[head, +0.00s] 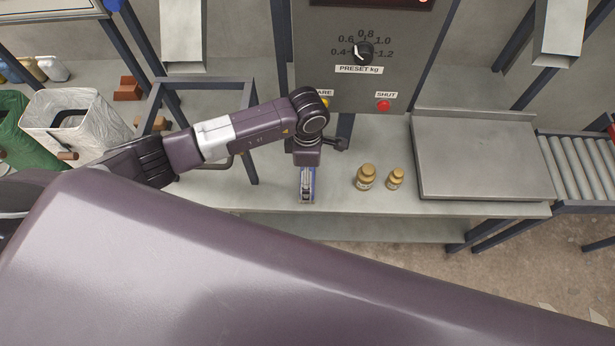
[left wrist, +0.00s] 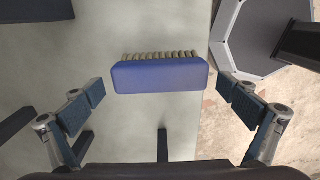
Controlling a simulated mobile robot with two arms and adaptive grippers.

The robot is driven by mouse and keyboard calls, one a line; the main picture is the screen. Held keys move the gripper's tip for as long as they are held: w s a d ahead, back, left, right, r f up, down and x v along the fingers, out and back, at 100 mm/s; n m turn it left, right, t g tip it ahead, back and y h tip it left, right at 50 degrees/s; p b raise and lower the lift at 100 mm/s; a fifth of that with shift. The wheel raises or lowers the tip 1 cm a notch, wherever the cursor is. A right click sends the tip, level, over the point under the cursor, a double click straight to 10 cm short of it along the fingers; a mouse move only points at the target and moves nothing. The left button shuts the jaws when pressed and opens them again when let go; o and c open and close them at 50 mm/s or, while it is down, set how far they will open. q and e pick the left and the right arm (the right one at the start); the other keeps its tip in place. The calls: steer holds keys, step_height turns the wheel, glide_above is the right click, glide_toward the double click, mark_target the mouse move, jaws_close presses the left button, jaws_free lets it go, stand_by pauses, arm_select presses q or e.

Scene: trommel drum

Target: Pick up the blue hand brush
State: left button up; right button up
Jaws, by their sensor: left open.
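The blue hand brush (left wrist: 160,77) lies on the grey bench top, its pale bristles along the upper side in the left wrist view. In the head view only a sliver of blue (head: 313,184) shows, as my gripper covers most of it. My left gripper (head: 307,198) points down over the brush. In the left wrist view its open fingers (left wrist: 162,105) stand on either side of the brush, apart from its ends. My right gripper is in neither view.
Two brass weights (head: 367,177) (head: 395,179) stand on the bench (head: 440,207) right of the gripper. A metal scale plate (head: 478,158) lies farther right. The control panel (head: 350,60) rises behind. A dark frame (head: 205,84) stands to the left.

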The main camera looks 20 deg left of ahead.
arm_select(q)
steer(key=shift+f, duration=1.05)
steer(key=c, duration=1.1)
steer(key=shift+r, duration=0.2)
steer(key=shift+w+r, duration=0.1)
steer(key=shift+r, duration=0.1)
steer(key=r, duration=0.1)
steer(key=r+b, duration=0.1)
steer(key=shift+s+d+r, duration=0.15)
steer(key=shift+s+r, duration=0.2)
steer(key=shift+s, duration=0.05)
steer(key=s+d+b, duration=0.1)
steer(key=s+d, duration=0.1)
steer(key=s, duration=0.6)
steer(key=s+d+b, duration=0.1)
steer(key=s+d, duration=0.1)
steer(key=s, duration=0.6)
steer(key=shift+s+d, duration=0.35)
steer(key=shift+d, duration=0.05)
steer(key=w+a+r+m, duration=0.3)
steer(key=r+m, duration=0.4)
steer(key=w+a+r+m, duration=0.3)
steer(key=a+r+m, duration=0.1)
steer(key=r+m, duration=0.3)
steer(key=w+a+r+m, duration=0.3)
steer(key=r+m, duration=0.4)
steer(key=r, duration=0.2)
steer(key=shift+a, duration=0.3)
